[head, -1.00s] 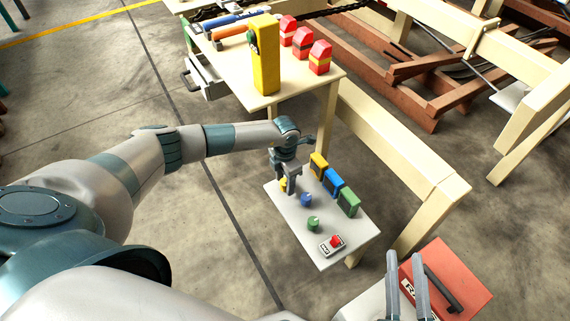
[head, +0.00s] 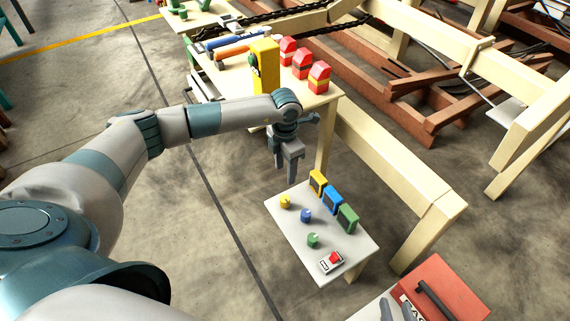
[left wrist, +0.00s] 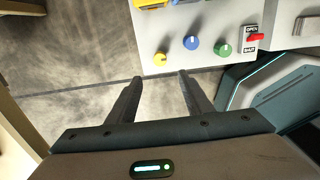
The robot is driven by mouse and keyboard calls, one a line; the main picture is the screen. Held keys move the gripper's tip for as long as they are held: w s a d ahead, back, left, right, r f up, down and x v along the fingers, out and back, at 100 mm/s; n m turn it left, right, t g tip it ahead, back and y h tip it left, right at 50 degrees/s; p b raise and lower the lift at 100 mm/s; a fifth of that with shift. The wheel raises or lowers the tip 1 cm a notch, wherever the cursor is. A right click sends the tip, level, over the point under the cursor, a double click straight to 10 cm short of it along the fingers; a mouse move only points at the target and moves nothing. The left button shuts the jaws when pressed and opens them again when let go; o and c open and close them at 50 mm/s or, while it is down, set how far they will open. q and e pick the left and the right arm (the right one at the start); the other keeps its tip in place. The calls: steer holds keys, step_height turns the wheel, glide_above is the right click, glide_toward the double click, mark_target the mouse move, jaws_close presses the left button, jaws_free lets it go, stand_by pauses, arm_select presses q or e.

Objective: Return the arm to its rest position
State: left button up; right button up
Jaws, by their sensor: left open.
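My left gripper (head: 287,172) is open and empty, hanging above the far left edge of a small white panel table (head: 292,236). Its two fingers also show in the left wrist view (left wrist: 158,98), with only floor between them. The panel carries a yellow knob (head: 285,202), a blue knob (head: 306,215) and a green knob (head: 313,240). All three knobs stand apart from the fingers.
Yellow, blue and green boxes (head: 332,200) line the panel's right side, and a red switch (head: 334,258) sits at its near end. A wooden bench (head: 290,100) with a yellow block and red boxes stands behind. A red toolbox (head: 440,290) is at lower right. Floor left is clear.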

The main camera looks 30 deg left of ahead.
arm_select(q)
steer(key=shift+r, duration=0.6)
